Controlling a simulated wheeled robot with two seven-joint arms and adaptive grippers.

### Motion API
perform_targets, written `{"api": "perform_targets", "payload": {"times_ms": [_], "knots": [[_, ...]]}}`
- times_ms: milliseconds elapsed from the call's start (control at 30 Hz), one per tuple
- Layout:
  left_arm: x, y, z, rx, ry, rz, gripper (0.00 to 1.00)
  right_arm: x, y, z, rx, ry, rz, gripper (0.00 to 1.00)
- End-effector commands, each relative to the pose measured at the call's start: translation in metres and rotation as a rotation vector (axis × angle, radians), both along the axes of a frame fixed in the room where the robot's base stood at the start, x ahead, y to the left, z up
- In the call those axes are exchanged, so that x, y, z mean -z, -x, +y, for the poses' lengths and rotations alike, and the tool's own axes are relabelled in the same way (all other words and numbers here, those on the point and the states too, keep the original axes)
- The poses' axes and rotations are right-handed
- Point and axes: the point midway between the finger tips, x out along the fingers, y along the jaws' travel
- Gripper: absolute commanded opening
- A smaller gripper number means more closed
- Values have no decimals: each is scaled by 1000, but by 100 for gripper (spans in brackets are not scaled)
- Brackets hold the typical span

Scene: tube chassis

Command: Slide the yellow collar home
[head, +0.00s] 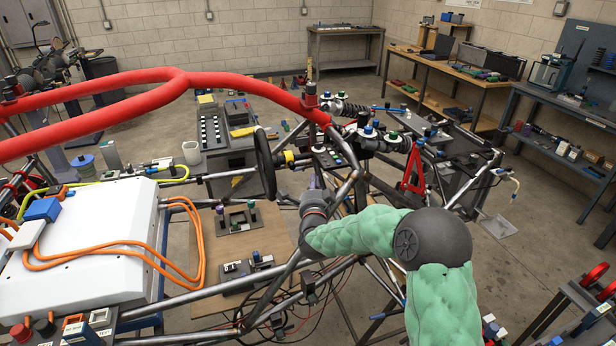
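A yellow collar (289,157) sits on the steering column just right of the dark steering wheel (264,165), in the middle of the head view. It appears to be around the shaft, with dark parts on both sides of it. My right arm in its green sleeve comes in from the lower right. My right gripper (316,182) is below and slightly right of the collar and looks apart from it. The fingers are small and partly hidden by my wrist and the tubes, so their opening is unclear. My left gripper is out of view.
Grey chassis tubes (347,187) cross close around my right wrist. A red padded bar (235,84) arches above the steering wheel. A white box (80,245) with orange cables fills the left. A wooden board (215,225) with small blocks lies below the wheel.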

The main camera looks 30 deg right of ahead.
Motion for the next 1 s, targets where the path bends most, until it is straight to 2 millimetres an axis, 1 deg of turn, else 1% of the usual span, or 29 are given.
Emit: {"api": "perform_targets", "payload": {"times_ms": [500,533,600,700,833,1000], "knots": [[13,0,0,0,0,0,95,-4,-76,-49,1,1,0,0],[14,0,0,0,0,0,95,-4,-80,-49,0,1,1,0],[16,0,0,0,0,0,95,-1,-81,-33,-5,-1,0,0],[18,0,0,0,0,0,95,1,-83,-22,-4,-1,0,0],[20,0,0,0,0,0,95,2,-85,-13,-1,0,-1,0],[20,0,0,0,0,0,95,2,-85,-10,-1,0,-1,0]]}}
